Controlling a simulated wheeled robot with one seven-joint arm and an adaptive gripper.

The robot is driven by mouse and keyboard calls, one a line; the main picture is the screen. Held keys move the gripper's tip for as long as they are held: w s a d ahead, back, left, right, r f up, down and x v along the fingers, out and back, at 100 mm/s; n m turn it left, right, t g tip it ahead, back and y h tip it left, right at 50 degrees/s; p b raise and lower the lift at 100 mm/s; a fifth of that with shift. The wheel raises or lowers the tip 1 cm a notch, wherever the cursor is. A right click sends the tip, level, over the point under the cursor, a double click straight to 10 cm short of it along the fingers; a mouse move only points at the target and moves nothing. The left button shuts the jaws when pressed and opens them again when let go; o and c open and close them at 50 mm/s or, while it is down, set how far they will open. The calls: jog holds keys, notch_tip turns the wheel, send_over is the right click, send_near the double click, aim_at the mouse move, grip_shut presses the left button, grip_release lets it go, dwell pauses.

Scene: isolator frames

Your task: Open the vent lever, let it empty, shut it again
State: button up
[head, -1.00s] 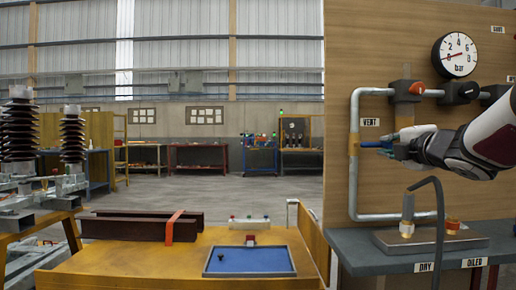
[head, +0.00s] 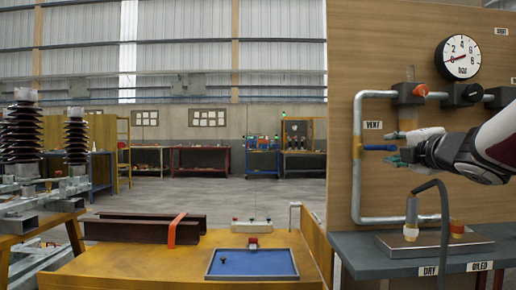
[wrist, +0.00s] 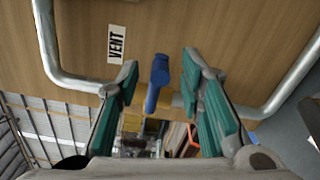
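The blue vent lever (head: 380,147) sticks out sideways from the vertical pipe, just below the VENT label (head: 373,125), in the head view. In the wrist view the lever (wrist: 158,84) lies between my two green fingers, with visible gaps on both sides. My gripper (head: 394,148) is open and empty at the lever's free end; it also shows in the wrist view (wrist: 160,68). The round bar gauge (head: 458,58) hangs above, with its needle toward the low left side near 0.
An orange knob (head: 421,90) and a dark valve (head: 463,94) sit on the upper pipe. Below stands a grey bench (head: 380,264) with a dark hose (head: 443,215) rising from it. A yellow table (head: 140,262) with a blue tray (head: 252,262) stands to the left.

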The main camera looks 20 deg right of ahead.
jog(key=v, duration=1.1)
jog(key=shift+w, duration=0.15)
